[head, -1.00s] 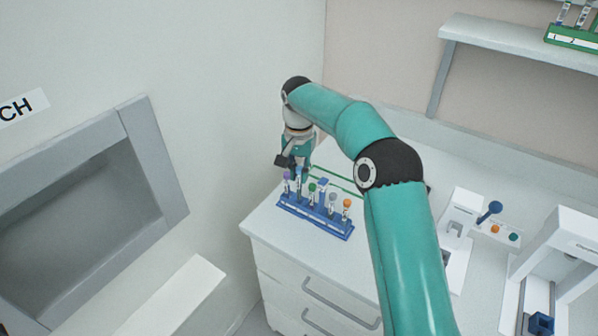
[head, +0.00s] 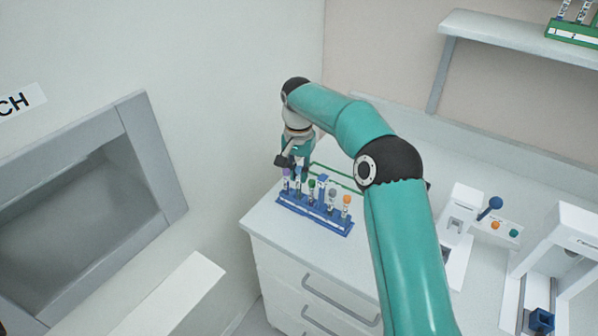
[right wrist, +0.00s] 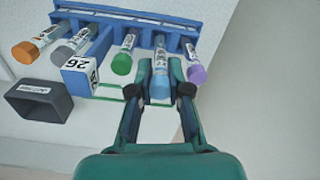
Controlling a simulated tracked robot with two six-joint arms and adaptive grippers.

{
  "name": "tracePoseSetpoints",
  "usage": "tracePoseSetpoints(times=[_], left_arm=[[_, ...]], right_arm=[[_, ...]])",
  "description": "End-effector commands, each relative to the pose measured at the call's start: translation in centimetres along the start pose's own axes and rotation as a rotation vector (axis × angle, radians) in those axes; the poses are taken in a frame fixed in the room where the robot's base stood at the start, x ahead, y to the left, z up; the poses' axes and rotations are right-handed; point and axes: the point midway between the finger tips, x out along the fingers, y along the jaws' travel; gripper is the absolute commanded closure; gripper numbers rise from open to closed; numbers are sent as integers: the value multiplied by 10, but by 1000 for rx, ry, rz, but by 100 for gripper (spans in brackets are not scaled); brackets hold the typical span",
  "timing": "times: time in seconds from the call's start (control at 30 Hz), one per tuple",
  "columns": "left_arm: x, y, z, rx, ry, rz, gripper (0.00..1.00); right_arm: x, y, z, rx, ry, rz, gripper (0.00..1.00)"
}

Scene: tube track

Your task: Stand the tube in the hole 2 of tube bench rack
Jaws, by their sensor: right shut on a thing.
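The blue tube bench rack (head: 317,220) stands on the bench near its left front corner and also shows at the top of the right wrist view (right wrist: 125,17). My right gripper (right wrist: 160,72) is shut on a tube with a light-blue cap (right wrist: 160,88). The tube's body reaches to the rack between a green-capped tube (right wrist: 122,63) and a purple-capped tube (right wrist: 197,73). I cannot tell how deep it sits or read the hole number. In the head view my right gripper (head: 298,168) is over the rack's left end. My left gripper is out of view.
The rack also holds grey-capped (right wrist: 63,52) and orange-capped (right wrist: 27,51) tubes and a blue block marked 26 (right wrist: 80,75). A dark box (right wrist: 38,101) lies nearby. White devices (head: 462,225) stand to the right; a wall is close on the left.

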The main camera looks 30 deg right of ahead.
Motion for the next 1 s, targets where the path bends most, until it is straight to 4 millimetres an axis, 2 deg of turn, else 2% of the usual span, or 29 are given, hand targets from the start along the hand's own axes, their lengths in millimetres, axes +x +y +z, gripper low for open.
tracePoseSetpoints(times=[0.4, 0.7, 0.73, 0.9, 1.0], left_arm=[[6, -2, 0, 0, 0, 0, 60], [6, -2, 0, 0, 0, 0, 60], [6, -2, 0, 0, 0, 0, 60], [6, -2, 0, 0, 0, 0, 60], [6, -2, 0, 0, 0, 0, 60]], right_arm=[[12, 0, 0, 0, 0, 0, 100], [12, 0, 0, 0, 0, 0, 100], [12, 0, 0, 0, 0, 0, 81], [12, 0, 0, 0, 0, 0, 54], [12, 0, 0, 0, 0, 0, 54]])
